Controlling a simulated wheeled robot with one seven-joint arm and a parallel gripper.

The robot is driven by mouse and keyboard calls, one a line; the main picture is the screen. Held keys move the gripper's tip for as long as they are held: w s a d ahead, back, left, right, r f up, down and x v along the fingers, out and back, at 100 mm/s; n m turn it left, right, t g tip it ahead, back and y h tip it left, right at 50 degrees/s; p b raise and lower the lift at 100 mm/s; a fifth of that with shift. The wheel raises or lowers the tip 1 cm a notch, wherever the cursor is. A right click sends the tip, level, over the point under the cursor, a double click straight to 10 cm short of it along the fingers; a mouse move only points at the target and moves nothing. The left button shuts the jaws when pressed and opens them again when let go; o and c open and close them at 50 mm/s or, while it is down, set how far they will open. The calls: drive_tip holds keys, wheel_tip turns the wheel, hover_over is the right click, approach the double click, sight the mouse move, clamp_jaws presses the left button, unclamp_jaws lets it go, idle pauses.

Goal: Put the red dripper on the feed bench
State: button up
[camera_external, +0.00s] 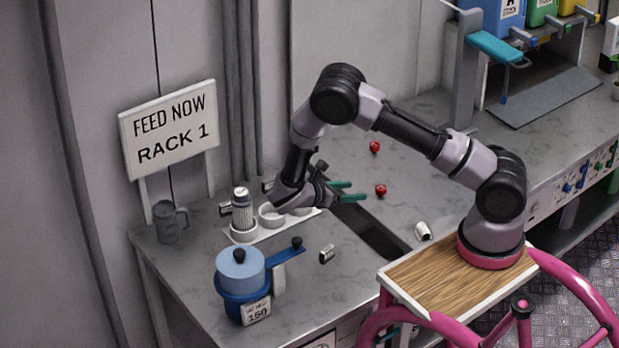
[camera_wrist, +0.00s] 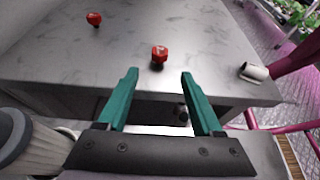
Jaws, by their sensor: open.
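Two small red drippers lie on the grey marbled bench (camera_external: 440,110). The nearer one (camera_external: 381,190) is just right of my gripper (camera_external: 358,190) in the external view. The farther one (camera_external: 374,146) lies behind it, towards the wall. In the wrist view the nearer red dripper (camera_wrist: 159,54) shows beyond and between the fingertips of my gripper (camera_wrist: 159,74), and the farther one (camera_wrist: 93,18) is at upper left. My gripper's green fingers are apart with nothing between them. I cannot tell which red piece the task means.
A white holder (camera_external: 243,236) with a ribbed bottle (camera_external: 242,212) stands beside my wrist. A blue pot (camera_external: 240,268), grey mug (camera_external: 165,222) and small dark-and-white piece (camera_external: 327,253) are nearby. A dark slot (camera_external: 370,230) crosses the bench. A white cup (camera_external: 423,231) lies tipped near my base.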

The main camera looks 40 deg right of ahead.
drive_tip(key=s+d+r+m+g+y, duration=0.1)
drive_tip(key=s+d+r+m+y, duration=0.15)
drive_tip(key=r+m+y, duration=0.65)
drive_tip(key=s+d+r+m+y, duration=0.1)
drive_tip(key=s+d+r+m, duration=0.2)
drive_tip(key=r, duration=1.2)
drive_tip(key=s+r+m+t+y, duration=0.5)
drive_tip(key=s+r+m+t, duration=0.3)
drive_tip(key=s+r, duration=0.5)
wheel_tip(320, 180, up, 2)
drive_tip(key=shift+s+d+r+m+y, duration=0.2)
drive_tip(key=shift+s+m+y, duration=0.15)
drive_tip(key=shift+m, duration=0.75)
